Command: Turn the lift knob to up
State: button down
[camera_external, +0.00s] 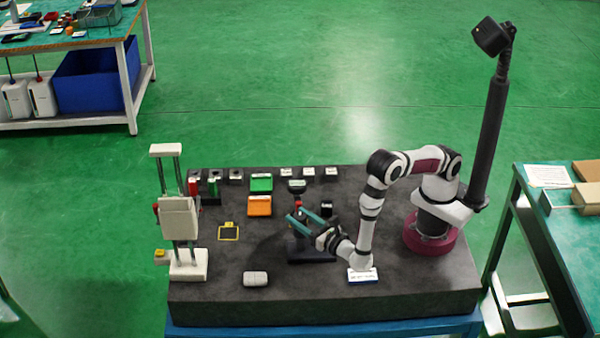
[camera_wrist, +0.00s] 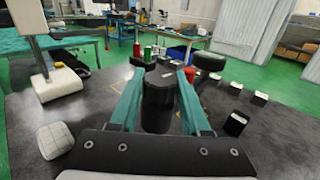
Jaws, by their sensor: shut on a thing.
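My gripper (camera_external: 297,215) has teal fingers and is at the dark stand (camera_external: 312,256) in the middle of the bench. In the wrist view, the fingers of my gripper (camera_wrist: 160,76) are on either side of a dark cylindrical part (camera_wrist: 158,106) with a greyish top. The gripper is shut on that part. I cannot tell whether it is the lift knob, and no up mark is readable. A white machine with two columns (camera_external: 178,218) stands at the left; its base also shows in the wrist view (camera_wrist: 57,85).
Several small dark blocks and red and green cylinders (camera_external: 213,186) stand along the back. A white rounded block (camera_external: 255,279) lies near the front edge. The bench at front left is mostly clear.

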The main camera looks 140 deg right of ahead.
jog(key=shift+c, duration=1.8)
grip_release()
jog(key=a, duration=1.5)
jog(key=shift+w+a, duration=0.4)
jog(key=shift+w, duration=0.05)
jog(key=s+a+r+m+g+y, duration=0.1)
jog(key=s+r+m+g+y, duration=0.3)
jog(key=s+m, duration=0.3)
jog(key=s+a+r+m+g+y, duration=0.1)
jog(key=s+r+m+y, duration=0.4)
jog(key=s+m+y, duration=0.15)
jog(key=s+a+r+m+t+y, duration=0.2)
jog(key=s+a+m+t+y, duration=0.3)
jog(key=a+m+y, duration=0.4)
jog(key=shift+s+a+t, duration=0.3)
jog(key=shift+a+t, duration=0.1)
jog(key=shift+a, duration=0.7)
